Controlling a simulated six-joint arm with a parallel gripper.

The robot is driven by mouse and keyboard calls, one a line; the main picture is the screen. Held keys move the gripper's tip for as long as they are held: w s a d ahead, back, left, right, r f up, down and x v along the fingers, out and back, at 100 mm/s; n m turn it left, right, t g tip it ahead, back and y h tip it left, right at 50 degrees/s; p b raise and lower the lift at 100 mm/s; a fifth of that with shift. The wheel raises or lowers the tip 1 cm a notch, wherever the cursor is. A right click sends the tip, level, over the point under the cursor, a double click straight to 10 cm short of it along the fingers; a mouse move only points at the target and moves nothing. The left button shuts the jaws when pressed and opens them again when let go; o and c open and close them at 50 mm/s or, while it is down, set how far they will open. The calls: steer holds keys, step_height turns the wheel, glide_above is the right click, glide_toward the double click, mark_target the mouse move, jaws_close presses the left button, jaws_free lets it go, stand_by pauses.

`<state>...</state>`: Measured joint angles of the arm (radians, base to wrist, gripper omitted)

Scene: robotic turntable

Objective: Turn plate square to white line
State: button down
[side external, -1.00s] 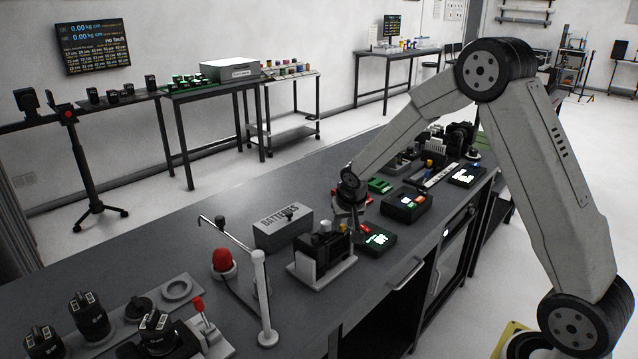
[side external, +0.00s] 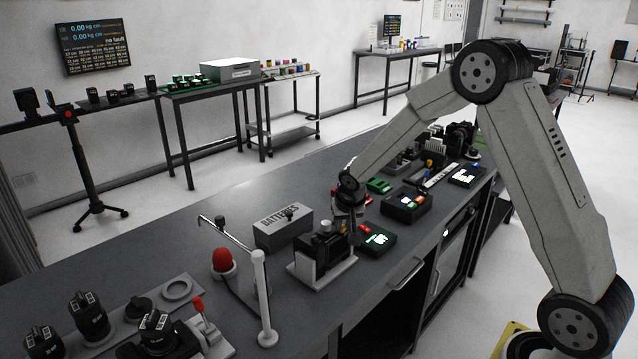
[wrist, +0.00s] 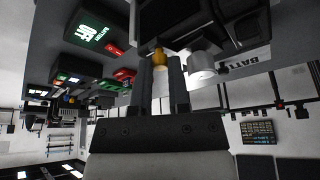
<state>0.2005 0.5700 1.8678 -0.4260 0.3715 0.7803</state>
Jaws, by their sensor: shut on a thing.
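My gripper (side external: 348,222) points down beside a black device (side external: 322,243) on a pale stand (side external: 318,277), near the bench's front side. In the wrist view, my gripper's fingers (wrist: 163,66) are close together on a small brass-coloured piece (wrist: 159,56). The piece's lower part is hidden between the fingers. A white cylinder (wrist: 202,68) sits close to the right of the fingers there. I cannot make out the plate or the white line in either view, so their angle cannot be told.
A dark box with a lit green display (side external: 377,239) stands just right of my gripper. A grey BATTERIES box (side external: 282,232) is to the left. A red knob (side external: 222,260) and a white post (side external: 262,300) stand further left. The bench's back left is clear.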

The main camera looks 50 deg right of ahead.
steer(key=shift+a+m, duration=0.2)
steer(key=shift+m, duration=0.1)
steer(key=shift+s+a+m, duration=0.15)
steer(key=shift+a+m, duration=0.05)
steer(key=shift+m, duration=0.5)
steer(key=shift+h, duration=0.3)
steer(key=c, duration=0.9)
jaws_free()
steer(key=shift+r, duration=0.15)
steer(key=shift+v, duration=3.75)
steer(key=shift+a, duration=0.1)
